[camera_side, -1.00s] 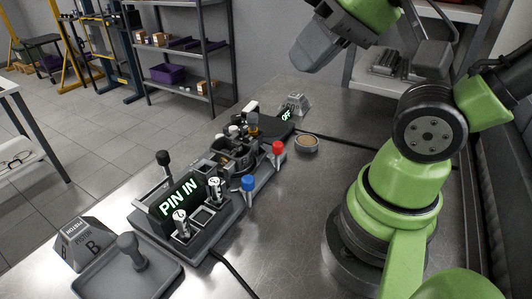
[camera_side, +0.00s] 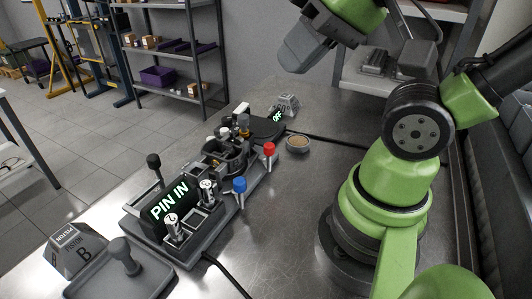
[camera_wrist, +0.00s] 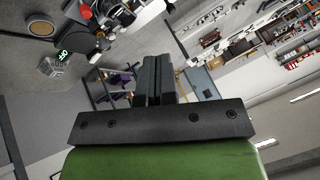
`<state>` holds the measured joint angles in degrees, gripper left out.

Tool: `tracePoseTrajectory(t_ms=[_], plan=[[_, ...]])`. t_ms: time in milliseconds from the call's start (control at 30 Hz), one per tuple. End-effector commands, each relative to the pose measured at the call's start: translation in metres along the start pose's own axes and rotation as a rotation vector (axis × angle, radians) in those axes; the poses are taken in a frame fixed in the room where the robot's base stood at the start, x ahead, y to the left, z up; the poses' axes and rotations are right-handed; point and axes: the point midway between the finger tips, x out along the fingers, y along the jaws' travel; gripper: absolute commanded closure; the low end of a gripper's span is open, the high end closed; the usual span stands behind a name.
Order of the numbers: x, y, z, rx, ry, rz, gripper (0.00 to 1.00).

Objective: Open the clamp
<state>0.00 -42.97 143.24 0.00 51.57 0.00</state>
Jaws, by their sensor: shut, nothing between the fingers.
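A dark fixture (camera_side: 222,158) stands mid-table in the side view, with a blue-topped lever (camera_side: 239,185) and a red-topped lever (camera_side: 269,150) on its near side. I take it for the clamp, but its jaw state is too small to tell. My gripper (camera_side: 296,58) is raised well above the table, beyond and to the right of the fixture, and apart from it. In the wrist view my gripper's fingers (camera_wrist: 157,72) are together with nothing between them. That view shows the red knob (camera_wrist: 86,12) at its top left edge.
A "PIN IN" display block (camera_side: 170,203) with metal cylinders in its tray stands at front left. A piston B block (camera_side: 75,250) and a grey tray (camera_side: 125,283) lie nearer. An "OFF" unit (camera_side: 262,127) and a round dish (camera_side: 297,142) are farther back. Bare table lies right of the levers.

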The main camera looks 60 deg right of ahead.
Motion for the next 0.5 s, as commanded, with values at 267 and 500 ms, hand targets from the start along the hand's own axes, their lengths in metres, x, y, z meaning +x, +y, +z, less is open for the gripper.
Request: tracePoseTrajectory(t_ms=[267, 500], plan=[[0.003, 0.002, -0.004, -0.003, -0.013, 0.018, 0.66], [0.040, 0.027, -0.036, -0.038, -0.153, 0.172, 0.48]])
